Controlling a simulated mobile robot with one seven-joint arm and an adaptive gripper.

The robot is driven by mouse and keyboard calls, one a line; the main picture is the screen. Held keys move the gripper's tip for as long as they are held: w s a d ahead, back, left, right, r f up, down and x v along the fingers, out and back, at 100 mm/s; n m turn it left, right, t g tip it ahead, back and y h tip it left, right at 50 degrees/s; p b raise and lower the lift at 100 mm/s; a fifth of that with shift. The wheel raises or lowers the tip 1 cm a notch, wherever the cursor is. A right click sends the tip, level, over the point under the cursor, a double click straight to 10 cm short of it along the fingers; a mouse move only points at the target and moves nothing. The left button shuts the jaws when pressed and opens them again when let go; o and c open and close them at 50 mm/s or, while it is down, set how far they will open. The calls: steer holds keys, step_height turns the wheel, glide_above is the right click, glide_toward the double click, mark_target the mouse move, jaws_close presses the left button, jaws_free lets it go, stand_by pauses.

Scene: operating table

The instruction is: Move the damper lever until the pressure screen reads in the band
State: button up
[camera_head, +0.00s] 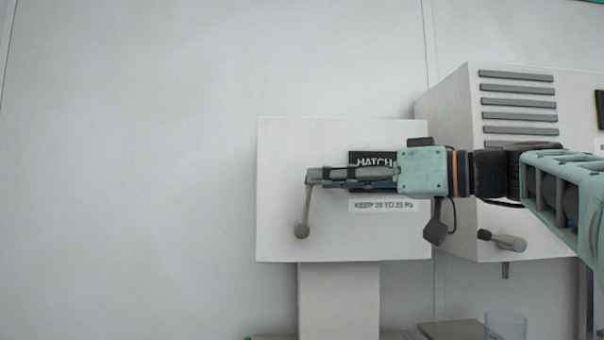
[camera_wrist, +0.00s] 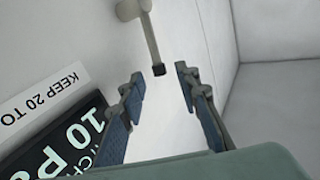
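The damper lever (camera_head: 304,212) is a thin grey rod on a white panel (camera_head: 285,140), with a thick round end low down and its rod rising to my fingertips. In the wrist view the lever (camera_wrist: 150,38) ends in a dark tip between the fingertips, with gaps on both sides. My gripper (camera_head: 312,176) reaches in from the right; in the wrist view the gripper (camera_wrist: 160,75) is open. The pressure screen (camera_head: 370,158) is headed HATCH, its lower part hidden by my gripper. In the wrist view the screen (camera_wrist: 62,150) reads 10 Pa.
A label (camera_head: 382,205) under the screen gives the band, with KEEP 20 TO legible in the wrist view. A white vented cabinet (camera_head: 450,110) stands right of the panel, with another handle (camera_head: 502,240). A clear cup (camera_head: 506,325) is below. The left wall area is clear.

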steer(key=shift+x, duration=0.9)
steer(key=shift+c, duration=0.4)
jaws_close()
